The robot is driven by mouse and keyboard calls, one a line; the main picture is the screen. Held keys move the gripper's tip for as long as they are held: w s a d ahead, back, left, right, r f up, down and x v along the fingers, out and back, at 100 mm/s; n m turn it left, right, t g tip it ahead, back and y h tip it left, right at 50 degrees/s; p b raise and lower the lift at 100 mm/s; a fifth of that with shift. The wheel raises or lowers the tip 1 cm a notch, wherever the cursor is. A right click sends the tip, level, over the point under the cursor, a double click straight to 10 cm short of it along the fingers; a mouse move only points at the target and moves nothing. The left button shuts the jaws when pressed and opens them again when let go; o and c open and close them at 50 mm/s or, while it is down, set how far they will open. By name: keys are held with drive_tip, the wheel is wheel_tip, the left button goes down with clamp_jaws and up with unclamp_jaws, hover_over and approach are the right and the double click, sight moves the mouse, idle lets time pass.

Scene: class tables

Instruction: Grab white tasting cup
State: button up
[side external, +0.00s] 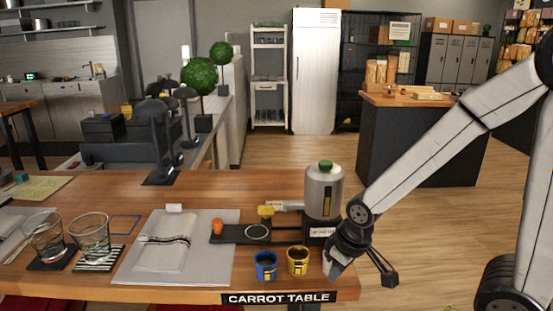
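A blue cup (265,265) and a yellow cup (298,261) stand side by side near the front edge of the wooden table (200,188). Just right of the yellow cup is a pale grey-white shape (334,264), partly covered by my gripper. It sits in line with the two cups, but I cannot tell whether it is the white tasting cup or part of a finger. My gripper (361,273) is low at the table's front right corner. Its dark right finger is spread out past the table edge, and the gripper looks open.
A grey dispenser with a green cap (324,190) stands close behind my gripper. A dark tray (232,235) holds small orange and yellow items. A grey mat with a folded napkin (165,241) and two glasses (91,234) are left. Open floor lies right.

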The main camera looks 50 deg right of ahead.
drive_tip(key=o, duration=1)
drive_tip(key=shift+r, duration=0.1)
